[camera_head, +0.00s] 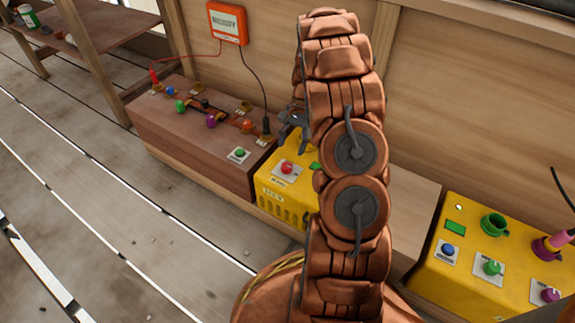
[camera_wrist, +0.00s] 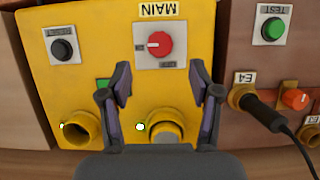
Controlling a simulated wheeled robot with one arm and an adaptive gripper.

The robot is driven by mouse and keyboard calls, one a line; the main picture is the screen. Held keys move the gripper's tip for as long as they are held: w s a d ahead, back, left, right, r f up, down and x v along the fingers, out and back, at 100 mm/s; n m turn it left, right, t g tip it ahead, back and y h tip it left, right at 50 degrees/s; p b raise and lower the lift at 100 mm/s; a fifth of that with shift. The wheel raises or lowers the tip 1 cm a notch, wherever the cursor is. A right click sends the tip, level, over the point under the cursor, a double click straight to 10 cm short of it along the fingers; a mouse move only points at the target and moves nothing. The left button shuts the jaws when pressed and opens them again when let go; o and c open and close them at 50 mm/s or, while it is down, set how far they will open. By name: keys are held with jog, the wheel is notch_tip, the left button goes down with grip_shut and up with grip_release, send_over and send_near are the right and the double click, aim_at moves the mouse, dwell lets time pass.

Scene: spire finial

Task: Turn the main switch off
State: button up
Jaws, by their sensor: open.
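The main switch is a red knob (camera_head: 286,168) on a white plate, on the yellow box (camera_head: 285,200) in the middle. The wrist view shows the red knob (camera_wrist: 159,46) beside an upside-down MAIN label (camera_wrist: 161,10). A white mark on the knob points left there, towards a small label too small to read. My gripper (camera_head: 292,120) is above the back of the yellow box. In the wrist view my gripper (camera_wrist: 161,75) is open and empty, its two fingers below the knob on either side, apart from it.
A black knob (camera_wrist: 62,49) and a green TEST button (camera_wrist: 272,29) flank the switch. Sockets and a plugged black cable (camera_wrist: 268,117) are close by. A brown box (camera_head: 200,130) stands left, another yellow box (camera_head: 480,245) right. An orange meter (camera_head: 227,23) hangs on the wall.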

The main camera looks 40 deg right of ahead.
aim_at(287, 165)
jog(key=b+x, duration=0.2)
jog(key=x, duration=0.5)
jog(key=shift+s+b, duration=0.1)
jog(key=shift+b, duration=0.2)
jog(key=c, duration=1.1)
jog(key=shift+c, duration=0.2)
